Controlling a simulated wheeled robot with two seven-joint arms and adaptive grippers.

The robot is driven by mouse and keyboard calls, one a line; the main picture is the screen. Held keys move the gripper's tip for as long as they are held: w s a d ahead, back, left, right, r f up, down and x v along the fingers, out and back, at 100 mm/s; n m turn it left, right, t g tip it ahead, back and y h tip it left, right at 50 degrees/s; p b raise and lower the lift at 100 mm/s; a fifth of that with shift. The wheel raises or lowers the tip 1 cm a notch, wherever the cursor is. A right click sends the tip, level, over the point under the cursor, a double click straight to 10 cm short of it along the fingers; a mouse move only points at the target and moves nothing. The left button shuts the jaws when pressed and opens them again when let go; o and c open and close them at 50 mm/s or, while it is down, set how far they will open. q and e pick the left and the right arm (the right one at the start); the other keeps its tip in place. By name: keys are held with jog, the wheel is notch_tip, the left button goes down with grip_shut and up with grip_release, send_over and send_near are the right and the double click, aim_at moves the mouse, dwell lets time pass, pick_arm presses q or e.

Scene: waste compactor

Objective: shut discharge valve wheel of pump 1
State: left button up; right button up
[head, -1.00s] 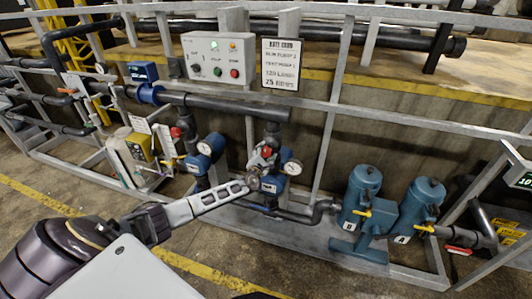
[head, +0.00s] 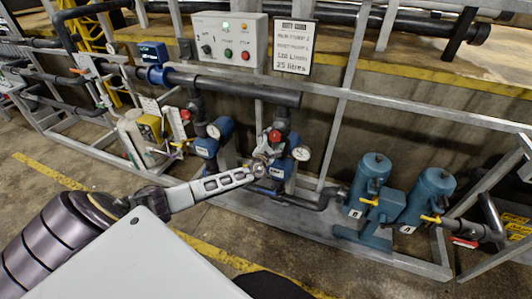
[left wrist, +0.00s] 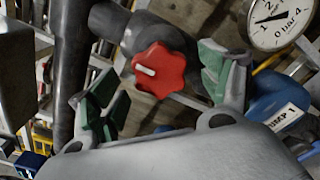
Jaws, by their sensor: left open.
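The red valve wheel (head: 275,135) sits on the dark discharge pipe above the right-hand blue pump (head: 278,172). In the left wrist view the red wheel (left wrist: 160,70) is lobed, with a white bar mark. A blue body at the right there carries a label (left wrist: 285,117) reading partly "UMP 1". My left gripper (head: 260,168) is just below the wheel in the head view. In the left wrist view my left gripper (left wrist: 160,88) is open, its green-padded fingers on either side of the wheel, with no clear contact visible. My right gripper is not in view.
A pressure gauge (left wrist: 280,22) is close by the right finger. A second red wheel (head: 185,115) and pump (head: 213,137) stand to the left. A control box (head: 229,39) is above the pipe. Two teal strainers (head: 369,183) stand to the right. Grey frame rails surround the pumps.

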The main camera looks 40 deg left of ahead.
pick_arm(q)
jog(key=v, duration=0.9)
jog(key=shift+s, duration=0.15)
jog(key=shift+d, duration=0.1)
dwell(0.8)
